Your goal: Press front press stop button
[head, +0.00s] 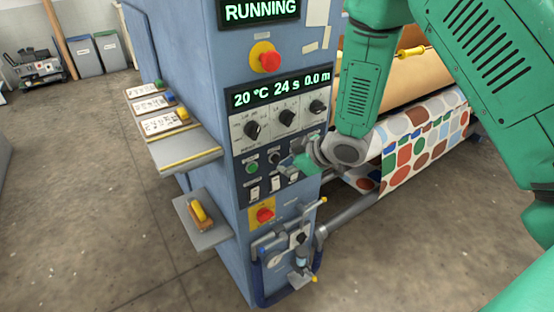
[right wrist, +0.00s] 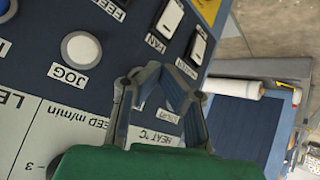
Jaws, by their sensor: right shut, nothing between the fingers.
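The blue press front carries two red mushroom buttons on yellow plates. The upper red button (head: 269,60) is under the RUNNING display, and the lower red button (head: 265,215) is below the switches. I cannot tell which one the task names. My right gripper (head: 287,170) is in front of the middle control panel, between the two red buttons, and hides part of the panel. In the right wrist view its fingers (right wrist: 166,76) meet with nothing between them, close over the panel near rocker switches. Contact cannot be told. My left gripper is not in view.
A green button (head: 252,168) and dark knobs (head: 251,129) are on the panel. The white JOG button (right wrist: 81,48) and a rocker switch (right wrist: 197,45) lie by the fingers. Shelves (head: 190,150) jut out at left. Patterned fabric (head: 425,145) hangs from rollers at right.

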